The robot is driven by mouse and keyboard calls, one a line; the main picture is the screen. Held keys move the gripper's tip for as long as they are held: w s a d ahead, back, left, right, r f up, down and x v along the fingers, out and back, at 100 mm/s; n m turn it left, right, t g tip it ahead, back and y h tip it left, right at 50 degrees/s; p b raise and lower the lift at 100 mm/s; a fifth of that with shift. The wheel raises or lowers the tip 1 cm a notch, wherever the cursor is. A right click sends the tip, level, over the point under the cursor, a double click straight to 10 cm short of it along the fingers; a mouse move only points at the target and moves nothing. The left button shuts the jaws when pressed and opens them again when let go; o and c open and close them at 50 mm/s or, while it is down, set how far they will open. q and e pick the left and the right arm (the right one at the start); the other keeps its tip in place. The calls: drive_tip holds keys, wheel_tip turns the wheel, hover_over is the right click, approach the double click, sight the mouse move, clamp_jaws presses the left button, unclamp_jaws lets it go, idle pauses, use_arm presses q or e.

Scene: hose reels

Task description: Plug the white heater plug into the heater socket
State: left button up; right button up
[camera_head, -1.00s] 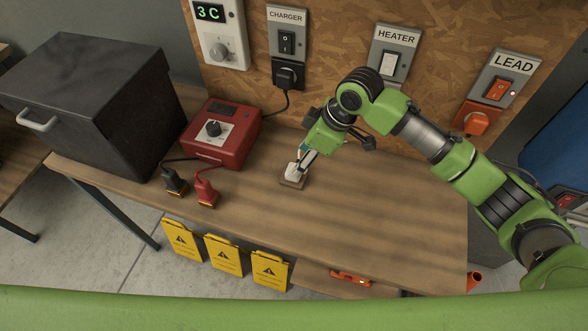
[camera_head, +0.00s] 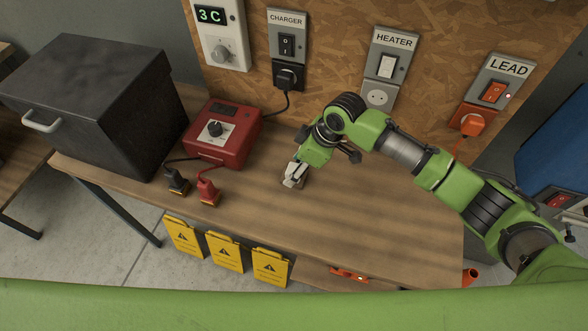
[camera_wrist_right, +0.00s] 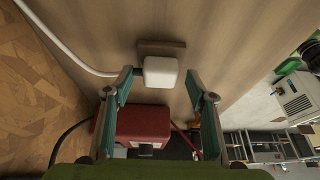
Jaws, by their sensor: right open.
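The white heater plug (camera_wrist_right: 160,72) sits on a small brown block (camera_wrist_right: 162,46) on the workbench, with its white cable (camera_wrist_right: 72,62) running off to the left in the right wrist view. In the head view the plug (camera_head: 291,180) is partly covered by my right gripper (camera_head: 296,172). My right gripper (camera_wrist_right: 158,88) is open, with one finger on each side of the plug and visible gaps between. The heater socket (camera_head: 378,96) is an empty round grey outlet under the white switch of the HEATER panel (camera_head: 391,42). My left gripper is not in view.
A red charger box (camera_head: 224,135) with black and red clamps stands left of the plug, and a dark lidded box (camera_head: 95,100) beyond it. An orange plug (camera_head: 472,124) fills the LEAD socket. The bench right of the plug is clear.

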sight(289, 168)
drive_tip(key=c, duration=1.1)
drive_tip(key=shift+r, duration=0.1)
drive_tip(key=shift+w+r+b, duration=0.1)
drive_tip(key=shift+r+b, duration=0.25)
drive_tip(key=shift+r, duration=0.05)
drive_tip(key=r, duration=0.1)
drive_tip(key=r+b, duration=0.1)
drive_tip(key=shift+s+r, duration=0.25)
drive_tip(key=shift+r, duration=0.05)
drive_tip(key=s+r+b, duration=0.1)
drive_tip(key=s+r, duration=0.2)
drive_tip(key=s, duration=0.1)
drive_tip(key=s+d+r+b, duration=0.1)
drive_tip(key=s+r, duration=0.2)
drive_tip(key=s, duration=0.2)
drive_tip(key=s+r+b, duration=0.1)
drive_tip(key=s+r, duration=0.2)
drive_tip(key=s, duration=0.1)
drive_tip(key=shift+s+d+r, duration=0.2)
drive_tip(key=shift+s+r, duration=0.1)
